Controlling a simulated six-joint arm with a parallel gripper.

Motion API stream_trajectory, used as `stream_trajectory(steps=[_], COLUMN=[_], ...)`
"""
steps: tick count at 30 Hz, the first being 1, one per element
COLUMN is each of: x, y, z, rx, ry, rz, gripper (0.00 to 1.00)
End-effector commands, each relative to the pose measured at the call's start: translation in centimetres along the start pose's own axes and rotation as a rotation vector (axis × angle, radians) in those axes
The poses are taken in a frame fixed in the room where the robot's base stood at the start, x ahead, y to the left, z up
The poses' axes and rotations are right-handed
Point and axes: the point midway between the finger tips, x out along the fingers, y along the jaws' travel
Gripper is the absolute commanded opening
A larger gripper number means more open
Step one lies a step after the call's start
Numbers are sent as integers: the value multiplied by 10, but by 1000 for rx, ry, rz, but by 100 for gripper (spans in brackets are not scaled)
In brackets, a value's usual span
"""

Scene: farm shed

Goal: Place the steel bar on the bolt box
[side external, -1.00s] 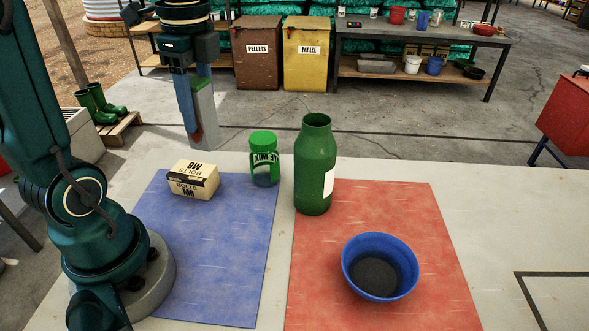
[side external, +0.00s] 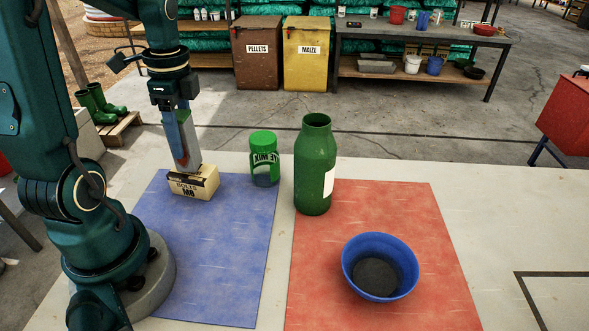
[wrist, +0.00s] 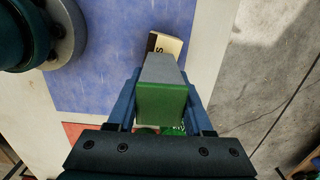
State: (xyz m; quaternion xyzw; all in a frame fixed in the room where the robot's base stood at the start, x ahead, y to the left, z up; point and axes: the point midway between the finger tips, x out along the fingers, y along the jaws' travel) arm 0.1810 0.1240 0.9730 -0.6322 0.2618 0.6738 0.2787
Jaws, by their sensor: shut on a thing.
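The steel bar (side external: 189,154) is grey with a green end and hangs nearly upright, slightly tilted, in my gripper (side external: 184,138). My gripper is shut on it. The bar's lower end is at the top of the cream bolt box (side external: 194,189), in front of part of its top face; I cannot tell whether they touch. The bolt box sits at the far left corner of the blue mat. In the wrist view the bar (wrist: 161,92) lies between the blue fingers and hides much of the bolt box (wrist: 166,42).
A green-lidded jar (side external: 264,160) stands right of the bolt box. A green bottle (side external: 314,150) stands by the red mat (side external: 330,285), which holds a blue bowl (side external: 405,284). The front of the blue mat (side external: 215,270) is clear.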

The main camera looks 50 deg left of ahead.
Motion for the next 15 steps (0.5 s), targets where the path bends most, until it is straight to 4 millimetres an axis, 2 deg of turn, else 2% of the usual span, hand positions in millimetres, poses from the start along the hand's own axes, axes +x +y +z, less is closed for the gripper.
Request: stream_trajectory(steps=[3,14,15], x=[7,10,10], y=[0,0,0], z=[-1,-1,-1], rx=[0,0,0], ry=[0,0,0], rz=[0,0,0], gripper=[0,0,66])
